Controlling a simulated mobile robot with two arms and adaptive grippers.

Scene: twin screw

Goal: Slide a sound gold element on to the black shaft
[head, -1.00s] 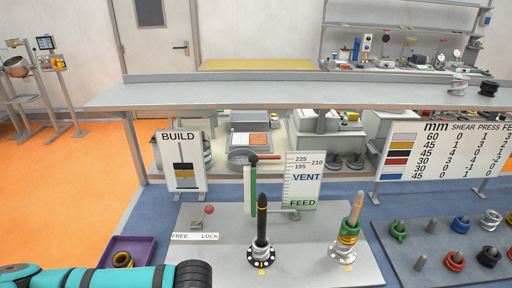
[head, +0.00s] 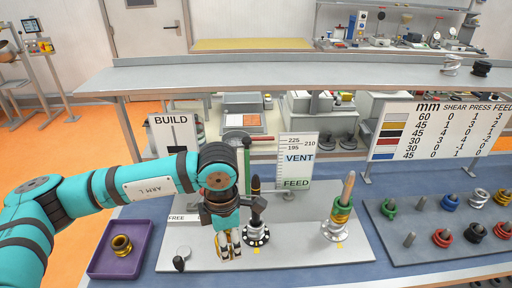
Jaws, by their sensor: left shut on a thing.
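The black shaft (head: 256,202) stands upright in a dark and white flanged base on the grey plate. My left gripper (head: 228,248) points down just left of it, low over the plate. It is shut on a small gold element (head: 225,240), mostly hidden between the fingers; whether it is sound cannot be told. A second shaft (head: 347,188) with a pale tip stands to the right, carrying gold and green elements (head: 342,214). A gold element with a dark inside (head: 122,244) lies in the purple tray (head: 103,271). My right gripper is out of view.
The BUILD card (head: 171,122) is partly covered by my arm. The VENT/FEED gauge (head: 298,160) stands behind the shafts. A dark knob (head: 178,263) sits at the plate's front left.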

